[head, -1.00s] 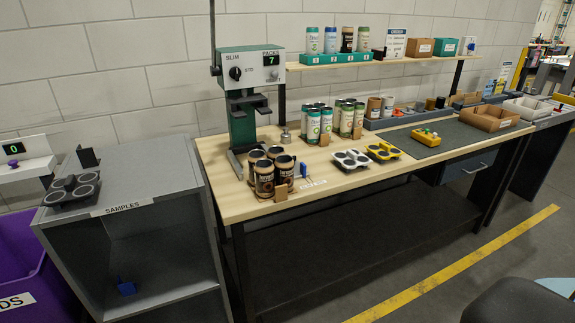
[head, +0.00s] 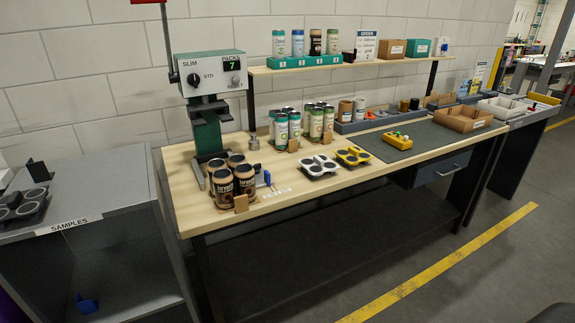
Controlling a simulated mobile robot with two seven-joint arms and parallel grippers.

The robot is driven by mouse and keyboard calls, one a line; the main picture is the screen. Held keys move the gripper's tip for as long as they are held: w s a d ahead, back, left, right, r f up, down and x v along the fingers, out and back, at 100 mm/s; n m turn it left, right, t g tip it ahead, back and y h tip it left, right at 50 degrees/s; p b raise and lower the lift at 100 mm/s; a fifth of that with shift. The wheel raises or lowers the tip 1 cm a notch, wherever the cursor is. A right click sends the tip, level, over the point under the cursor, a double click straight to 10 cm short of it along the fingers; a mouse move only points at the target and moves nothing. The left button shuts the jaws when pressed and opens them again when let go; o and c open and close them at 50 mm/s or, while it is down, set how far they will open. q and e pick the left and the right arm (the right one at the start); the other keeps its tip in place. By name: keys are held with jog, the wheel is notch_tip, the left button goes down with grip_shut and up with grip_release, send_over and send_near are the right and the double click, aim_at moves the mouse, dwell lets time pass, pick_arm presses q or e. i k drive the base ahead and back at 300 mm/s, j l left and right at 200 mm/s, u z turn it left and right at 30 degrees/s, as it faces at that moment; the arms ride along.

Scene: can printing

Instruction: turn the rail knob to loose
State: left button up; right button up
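The green press machine (head: 206,120) stands at the left of the wooden workbench (head: 330,190). A black knob (head: 192,79) is on its front, between the words SLIM and STD; its pointer direction is too small to read. A grey knob (head: 235,81) sits under the display (head: 233,67), which reads 7. No knob is readable as marked loose, so I cannot tell which one is the rail knob. Several brown cans (head: 238,180) stand in front of the press, with a small blue part (head: 267,178) to their right. Neither gripper is in view.
A grey samples cabinet (head: 100,185) stands left of the bench. White-and-green cans (head: 282,128), a grey can holder (head: 319,167) and a yellow one (head: 353,157) are farther right. A shelf (head: 350,61) runs above. The floor before the bench is open, with a yellow line (head: 440,265).

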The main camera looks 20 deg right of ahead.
aim_at(256, 167)
jog(key=l+z, duration=0.3)
jog(key=i+l, duration=0.2)
jog(key=l, duration=0.2)
jog(key=i+l, duration=0.15)
jog(key=l, duration=0.25)
jog(key=i+l, duration=0.2)
jog(key=l, duration=0.2)
jog(key=i+l, duration=0.2)
jog(key=l, duration=0.15)
jog(key=i+l, duration=0.15)
jog(key=l, duration=0.25)
jog(key=i+l, duration=0.2)
jog(key=l, duration=0.2)
jog(key=u, duration=0.05)
